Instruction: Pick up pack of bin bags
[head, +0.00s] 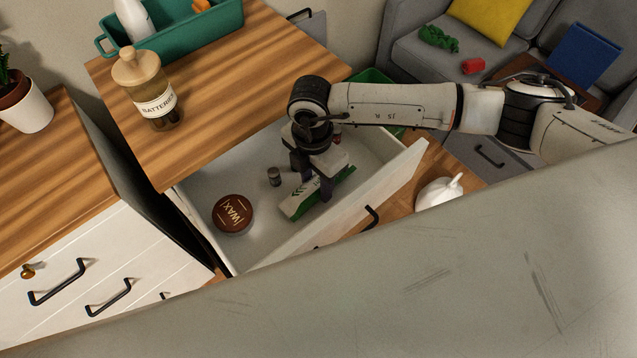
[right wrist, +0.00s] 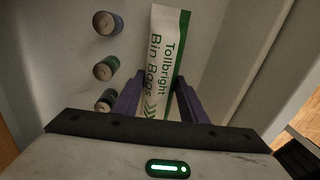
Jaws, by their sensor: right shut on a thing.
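The pack of bin bags (head: 298,203) is a white and green box lying in the open drawer (head: 262,240). In the right wrist view the pack (right wrist: 165,45) shows the words "Tollbright Bin Bags". My right gripper (head: 316,185) reaches down into the drawer, and its fingers are around the pack, one on each side. In the right wrist view the right gripper (right wrist: 157,103) is shut on the near end of the pack. The pack looks to be at or close to the drawer floor; I cannot tell if it touches. My left gripper is not in view.
A round brown wax tin (head: 233,214) and a small battery (head: 274,176) lie in the drawer left of the pack. The drawer's front wall (head: 385,188) stands close by. A batteries jar (head: 150,95) and a green crate (head: 185,42) stand on the desk above.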

